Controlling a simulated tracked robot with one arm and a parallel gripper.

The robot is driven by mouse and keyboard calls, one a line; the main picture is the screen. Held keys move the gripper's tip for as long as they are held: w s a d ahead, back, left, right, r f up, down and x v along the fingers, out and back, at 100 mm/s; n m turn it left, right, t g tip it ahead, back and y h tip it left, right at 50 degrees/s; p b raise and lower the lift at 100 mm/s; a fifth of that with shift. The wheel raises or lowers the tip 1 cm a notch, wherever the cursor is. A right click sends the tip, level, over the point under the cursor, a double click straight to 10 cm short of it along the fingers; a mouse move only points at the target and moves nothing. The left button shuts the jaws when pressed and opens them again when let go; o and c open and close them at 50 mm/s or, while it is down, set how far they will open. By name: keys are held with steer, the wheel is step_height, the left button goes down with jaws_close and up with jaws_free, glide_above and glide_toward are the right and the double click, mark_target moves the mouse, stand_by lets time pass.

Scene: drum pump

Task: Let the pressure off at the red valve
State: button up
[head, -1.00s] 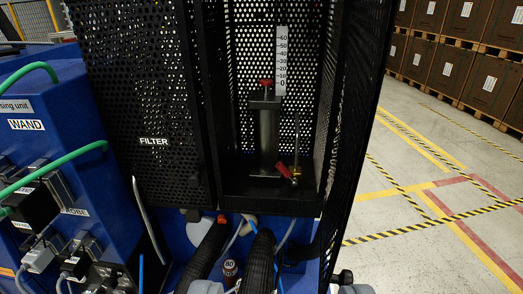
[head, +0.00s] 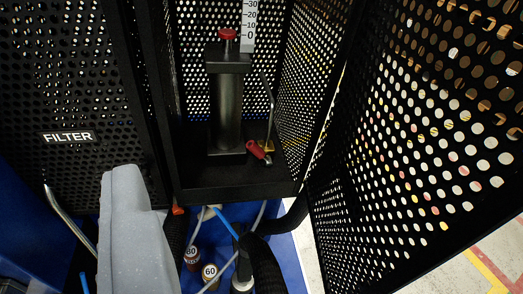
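The red valve lever (head: 257,151) sits low in the black open cabinet, on a small brass fitting (head: 267,145) at the right foot of a black upright cylinder (head: 228,110). The lever slants down to the right. A thin metal tube rises beside it. A red knob (head: 227,34) tops the cylinder, next to a white scale (head: 248,25) with its 0 level with the knob. A pale grey part, apparently of my gripper (head: 137,230), shows at the lower left, in front of the cabinet and apart from the valve. Its fingertips cannot be made out.
A perforated black door (head: 410,140) stands open on the right. A perforated panel labelled FILTER (head: 68,137) closes off the left. A cabinet floor edge (head: 240,187) runs below the valve. Dark hoses (head: 265,265) and caps marked 80 (head: 191,256) and 60 (head: 210,275) lie beneath.

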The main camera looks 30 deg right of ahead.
steer(key=w+d+f+h+p, duration=0.2)
steer(key=w+d+f+p, duration=0.25)
steer(key=w, duration=0.25)
steer(key=n+g+h+p, duration=0.2)
steer(key=n+p, duration=0.3)
steer(key=p, duration=0.6)
glide_toward(257, 153)
steer(key=shift+p+x, duration=0.7)
steer(key=shift+x, duration=3.5)
